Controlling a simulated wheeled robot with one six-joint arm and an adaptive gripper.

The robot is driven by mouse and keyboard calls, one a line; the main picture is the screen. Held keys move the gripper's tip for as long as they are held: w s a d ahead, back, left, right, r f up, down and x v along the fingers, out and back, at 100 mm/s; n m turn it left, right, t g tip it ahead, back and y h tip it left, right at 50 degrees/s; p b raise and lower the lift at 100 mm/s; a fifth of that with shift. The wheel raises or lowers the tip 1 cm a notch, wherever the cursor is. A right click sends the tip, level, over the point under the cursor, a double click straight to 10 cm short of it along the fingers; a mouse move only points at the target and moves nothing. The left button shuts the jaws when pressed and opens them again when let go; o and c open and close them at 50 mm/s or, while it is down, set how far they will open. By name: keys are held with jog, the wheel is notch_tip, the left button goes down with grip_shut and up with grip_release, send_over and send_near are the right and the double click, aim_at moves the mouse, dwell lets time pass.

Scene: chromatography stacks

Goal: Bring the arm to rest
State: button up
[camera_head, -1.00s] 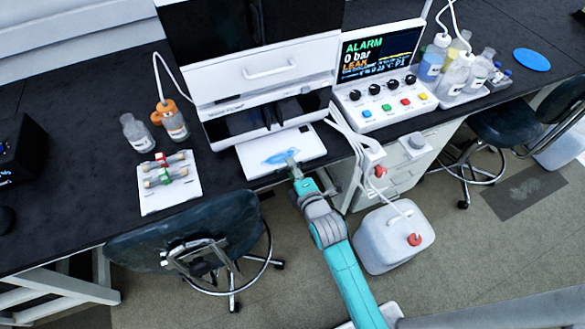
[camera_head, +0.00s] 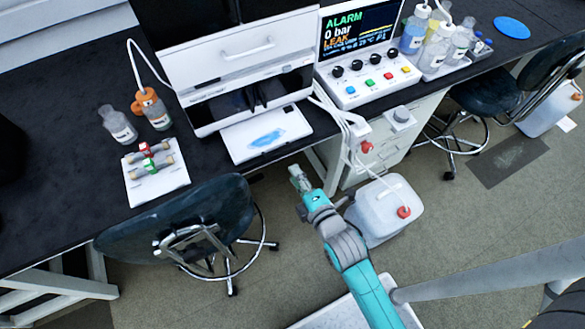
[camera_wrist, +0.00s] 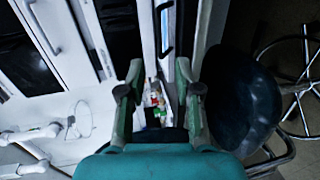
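My gripper (camera_head: 295,172) is in front of the bench edge, over the floor in the head view, clear of the white drip tray (camera_head: 236,143) with its blue puddle. In the wrist view, the two fingers of my gripper (camera_wrist: 158,65) stand apart with nothing held between them. My teal arm reaches up from the bottom of the head view, partly bent.
The chromatography stack (camera_head: 232,55) stands behind the tray. A control box (camera_head: 367,90) shows a leak alarm. A column board (camera_head: 172,184) lies at left. A white waste canister (camera_head: 375,213) is right of my arm; a dark chair (camera_head: 165,222) is left.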

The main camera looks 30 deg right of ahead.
jog(key=shift+s, duration=0.2)
dwell(0.5)
jog(key=s+r+m, duration=0.3)
jog(key=s+m, duration=0.6)
jog(key=s, duration=0.5)
jog(key=s+r+m, duration=0.3)
jog(key=s+m, duration=0.6)
jog(key=s, duration=0.6)
jog(key=shift+s+r+g, duration=0.3)
jog(key=shift+g, duration=0.1)
jog(key=shift+d, duration=0.1)
